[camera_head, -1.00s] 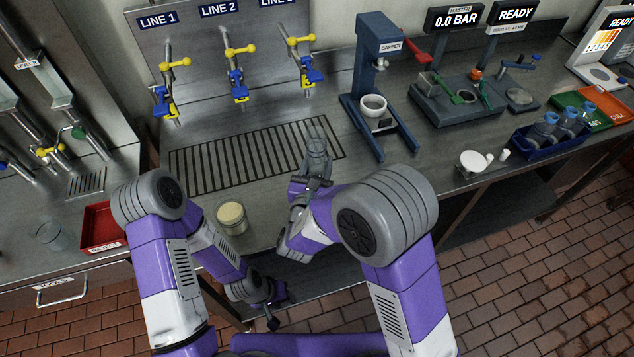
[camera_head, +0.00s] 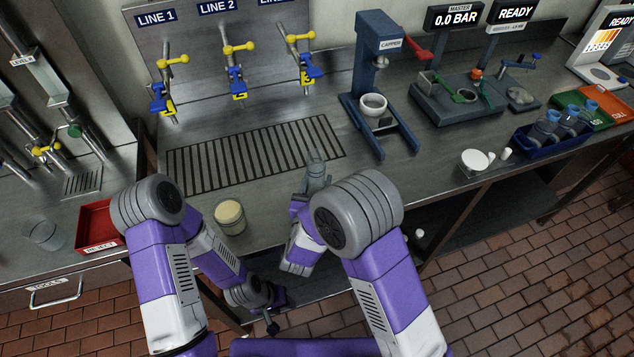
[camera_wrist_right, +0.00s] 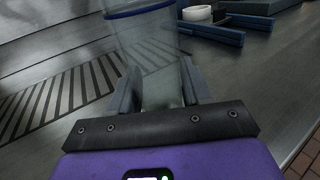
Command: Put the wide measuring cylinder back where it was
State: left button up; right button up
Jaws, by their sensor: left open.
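A clear wide cylinder with a blue rim (camera_wrist_right: 140,45) stands between the two fingers of my right gripper (camera_wrist_right: 160,92) in the right wrist view. The fingers are closed against its sides. In the head view the clear cylinder (camera_head: 316,168) shows at the tip of my right arm, near the front right end of the slotted drain. I cannot tell whether its base touches the counter. My left gripper (camera_head: 272,322) is open and empty, low in front of the counter edge. Its fingers are small and dark in the picture.
A cream-lidded jar (camera_head: 230,217) stands at the counter's front edge between my arms. A red reject tray (camera_head: 97,228) and a clear vessel (camera_head: 45,235) are on the left. The capper (camera_head: 378,90) stands right of the drain grate (camera_head: 230,162). The grate is bare.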

jog(key=o, duration=0.3)
jog(key=shift+o, duration=0.2)
jog(key=shift+r+p, duration=0.25)
jog(key=shift+p, duration=0.05)
jog(key=v, duration=1)
jog(key=shift+s+a, duration=0.1)
jog(key=shift+s, duration=0.3)
jog(key=shift+s+a, duration=0.1)
jog(key=shift+s, duration=0.5)
